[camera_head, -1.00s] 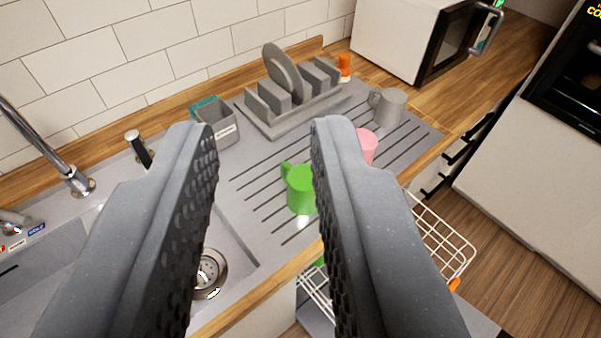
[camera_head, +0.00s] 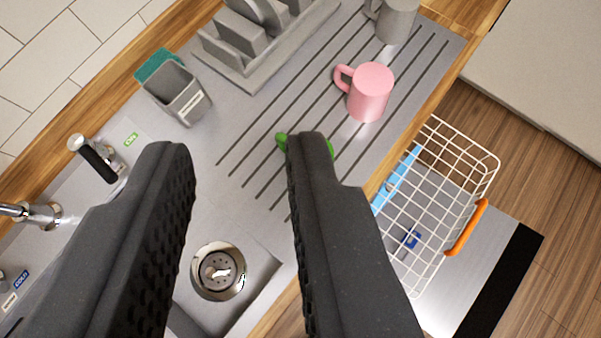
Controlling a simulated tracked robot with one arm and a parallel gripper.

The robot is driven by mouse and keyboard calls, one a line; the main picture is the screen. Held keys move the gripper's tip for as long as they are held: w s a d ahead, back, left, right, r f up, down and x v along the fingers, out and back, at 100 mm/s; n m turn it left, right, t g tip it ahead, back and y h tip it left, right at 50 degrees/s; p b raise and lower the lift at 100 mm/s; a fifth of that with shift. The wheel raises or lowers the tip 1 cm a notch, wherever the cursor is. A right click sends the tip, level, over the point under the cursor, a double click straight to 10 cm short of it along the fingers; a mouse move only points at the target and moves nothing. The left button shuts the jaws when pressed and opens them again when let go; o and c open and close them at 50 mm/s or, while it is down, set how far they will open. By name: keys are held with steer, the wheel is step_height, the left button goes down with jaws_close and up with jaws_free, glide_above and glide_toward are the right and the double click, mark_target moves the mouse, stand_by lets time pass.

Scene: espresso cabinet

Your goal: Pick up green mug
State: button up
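The green mug (camera_head: 282,142) stands on the ribbed grey drainboard (camera_head: 262,122). It is almost wholly hidden behind the right finger of my gripper (camera_head: 240,148); only its handle at the left and a thin strip of green at the right of the finger show. My gripper is open, its two dark fingers wide apart with nothing between them. It is above the counter, with the gap over the drainboard and sink edge, to the left of the mug in the picture.
A pink mug (camera_head: 371,92) and a grey mug (camera_head: 398,20) stand farther back on the drainboard. A dish rack (camera_head: 250,45), a grey caddy (camera_head: 184,98), a tap (camera_head: 32,214) and a sink drain (camera_head: 218,271) lie left. A wire basket (camera_head: 440,180) is at right, beyond the wooden edge.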

steer(key=w+f+m+g+p, duration=0.1)
steer(key=w+f+g+p, duration=0.1)
steer(key=w+f, duration=0.4)
steer(key=m+g+h+p, duration=0.2)
steer(key=m+g+p, duration=0.35)
steer(key=p, duration=0.25)
glide_above(276, 134)
steer(key=s+a, duration=0.3)
steer(key=s, duration=0.1)
step_height(276, 134, down, 23)
steer(key=shift+n, duration=0.25)
steer(key=x, duration=0.6)
steer(key=shift+w+f, duration=0.2)
steer(key=shift+p+x, duration=0.8)
steer(key=shift+x, duration=1)
steer(key=shift+w+p+x, duration=0.2)
steer(key=shift+p+x, duration=0.1)
steer(key=shift+x, duration=0.95)
steer(key=shift+d+r, duration=0.1)
steer(key=shift+d, duration=0.05)
jaws_close()
